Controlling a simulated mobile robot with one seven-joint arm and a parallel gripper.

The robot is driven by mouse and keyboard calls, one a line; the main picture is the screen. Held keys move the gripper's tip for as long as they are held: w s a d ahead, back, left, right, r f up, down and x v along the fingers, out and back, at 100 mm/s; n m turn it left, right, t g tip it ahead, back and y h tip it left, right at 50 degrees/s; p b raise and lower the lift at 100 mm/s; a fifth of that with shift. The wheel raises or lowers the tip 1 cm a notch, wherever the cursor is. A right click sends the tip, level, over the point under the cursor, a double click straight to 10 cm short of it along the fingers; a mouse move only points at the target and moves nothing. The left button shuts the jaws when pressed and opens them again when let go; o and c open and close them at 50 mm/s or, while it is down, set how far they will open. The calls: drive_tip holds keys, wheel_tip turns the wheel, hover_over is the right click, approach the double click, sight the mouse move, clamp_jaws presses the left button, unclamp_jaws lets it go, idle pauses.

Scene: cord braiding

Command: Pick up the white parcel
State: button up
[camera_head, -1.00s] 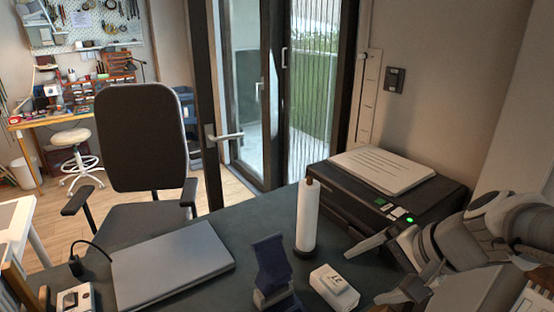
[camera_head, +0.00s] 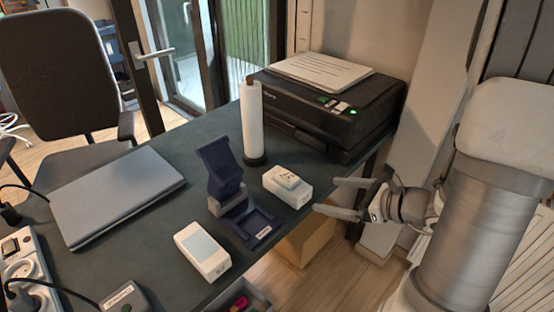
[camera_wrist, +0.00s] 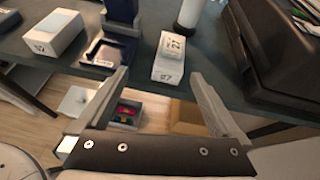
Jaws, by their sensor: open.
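Two white boxes lie on the dark desk, and I cannot tell from their looks alone which is the parcel. The other box (camera_head: 203,250), with a pale top panel, lies farther left and also shows in the wrist view (camera_wrist: 54,33). My gripper (camera_head: 327,195) is open and empty, just right of the labelled box, apart from it, its fingers pointing left towards it.
A dark blue stand (camera_head: 222,172) is between the boxes. A white roll on an upright holder (camera_head: 251,122) and a black printer (camera_head: 335,112) stand behind. A closed laptop (camera_head: 115,195) lies left. Below the edge are a cardboard box (camera_head: 305,243) and an open drawer (camera_head: 240,298).

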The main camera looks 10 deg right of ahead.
sight(294, 185)
drive_tip(key=w+a+f+b, duration=0.1)
drive_tip(key=w+a+f, duration=0.1)
drive_tip(key=w, duration=0.2)
drive_tip(key=w+a+f+m+b, duration=0.1)
drive_tip(key=w+a+f+b, duration=0.1)
drive_tip(key=w, duration=0.3)
drive_tip(key=w+a+f+m+b, duration=0.1)
drive_tip(key=w+a+f, duration=0.2)
drive_tip(key=w+f, duration=0.1)
drive_tip(key=shift+w+a+f+t+h, duration=0.2)
drive_tip(key=shift+w+a+t+h, duration=0.1)
drive_tip(key=shift+w+a+t, duration=0.1)
drive_tip(key=shift+s, duration=0.1)
drive_tip(key=c, duration=1.3)
drive_tip(key=shift+r, duration=0.1)
